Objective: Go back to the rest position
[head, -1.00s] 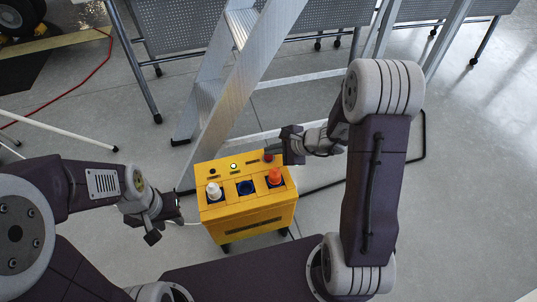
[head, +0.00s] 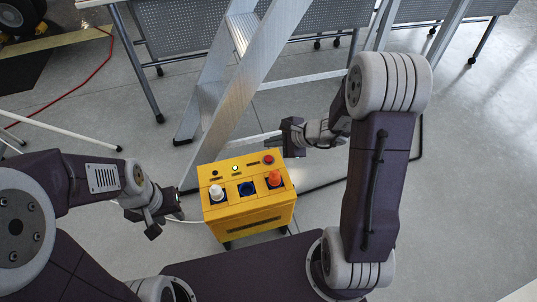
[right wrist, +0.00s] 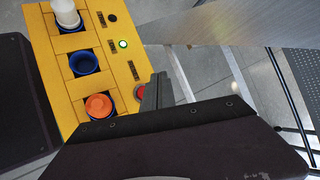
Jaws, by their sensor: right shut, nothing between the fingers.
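My right gripper (head: 290,140) is shut and empty, just beyond the far right corner of the yellow box (head: 250,215), apart from it. In the right wrist view the gripper (right wrist: 158,90) shows as a dark shape beside the red button (right wrist: 139,92). My left gripper (head: 165,222) hangs left of the box, away from it; its fingers are too small to tell open from shut. The box's top holds a white piece (head: 216,192), an empty blue socket (head: 246,188) and an orange piece (head: 274,178). A green-white lamp (right wrist: 123,44) is lit.
A metal stepladder (head: 245,80) stands behind the box. Perforated grey panels on wheeled legs (head: 330,20) are at the back. A red cable (head: 85,82) and white poles (head: 60,130) lie to the left. Grey floor is open at the right.

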